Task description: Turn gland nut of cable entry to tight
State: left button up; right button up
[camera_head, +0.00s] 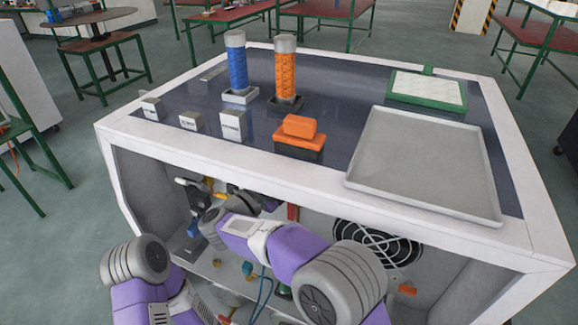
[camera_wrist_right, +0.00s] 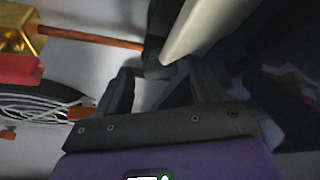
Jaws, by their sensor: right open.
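My right gripper (camera_wrist_right: 160,92) is open in the right wrist view, with its two dark fingers apart. A dark part (camera_wrist_right: 153,55) lies ahead of the gap between the fingers, where an orange-brown rod ends. I cannot tell whether it is the gland nut of the cable entry, or whether a finger touches it. A pale, smooth shape (camera_wrist_right: 205,25) partly covers the view ahead of the right finger. In the head view my right arm reaches into the open cabinet (camera_head: 148,180), and the nut cannot be made out there.
A brass and red fitting (camera_wrist_right: 18,40) and a fan grille (camera_wrist_right: 40,105) are left of my right gripper. The fan (camera_head: 378,243) also shows in the head view. The cabinet top holds a grey tray (camera_head: 425,165), blue (camera_head: 237,68) and orange (camera_head: 286,72) cylinders, and small blocks.

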jog(key=p+v, duration=0.1)
jog(key=v, duration=0.6)
dwell(0.3)
